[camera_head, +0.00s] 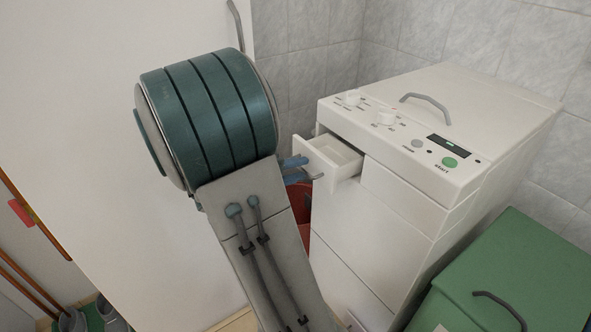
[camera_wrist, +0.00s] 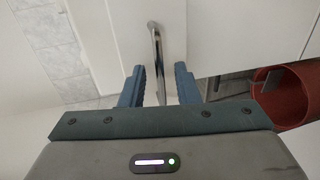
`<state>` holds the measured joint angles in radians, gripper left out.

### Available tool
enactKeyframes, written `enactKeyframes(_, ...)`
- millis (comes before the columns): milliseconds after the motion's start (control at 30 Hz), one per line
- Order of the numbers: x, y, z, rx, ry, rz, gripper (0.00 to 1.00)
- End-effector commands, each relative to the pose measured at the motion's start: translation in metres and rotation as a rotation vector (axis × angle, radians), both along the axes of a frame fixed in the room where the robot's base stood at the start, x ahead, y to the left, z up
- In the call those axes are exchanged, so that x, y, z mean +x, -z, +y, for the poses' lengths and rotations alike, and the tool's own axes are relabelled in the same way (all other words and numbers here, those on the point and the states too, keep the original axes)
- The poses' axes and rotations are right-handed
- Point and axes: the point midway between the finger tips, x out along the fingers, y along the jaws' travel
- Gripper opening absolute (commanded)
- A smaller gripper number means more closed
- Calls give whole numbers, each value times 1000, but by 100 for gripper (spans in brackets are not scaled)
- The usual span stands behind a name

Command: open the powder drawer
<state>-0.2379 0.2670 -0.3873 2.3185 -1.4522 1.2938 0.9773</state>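The white powder drawer (camera_head: 336,158) juts out from the upper left of the white washing machine (camera_head: 385,205), and its hollow inside shows. My gripper (camera_head: 297,168) is at the drawer's front, partly hidden by my own arm. In the wrist view, my gripper (camera_wrist: 160,84) is open, with its blue fingers on either side of the grey bar handle (camera_wrist: 156,50). Gaps show between the handle and both fingers. The drawer front around the handle is white.
A red round container (camera_head: 300,205) stands beside the machine, below the drawer; it also shows in the wrist view (camera_wrist: 288,100). A green lidded box (camera_head: 515,275) is at the front right. A large white surface (camera_head: 110,130) fills the left. The machine's top has a grey handle (camera_head: 427,100).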

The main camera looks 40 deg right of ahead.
Motion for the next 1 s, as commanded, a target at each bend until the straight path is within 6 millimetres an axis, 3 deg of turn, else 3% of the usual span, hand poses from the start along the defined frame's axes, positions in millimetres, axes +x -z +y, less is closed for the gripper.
enactKeyframes(333, 2, -3, 13, 1, -4, 0, 29)
enactKeyframes(800, 10, -23, 110, 0, -5, 0, 29)
enactKeyframes(1000, 11, -26, 131, 0, -2, 1, 29)
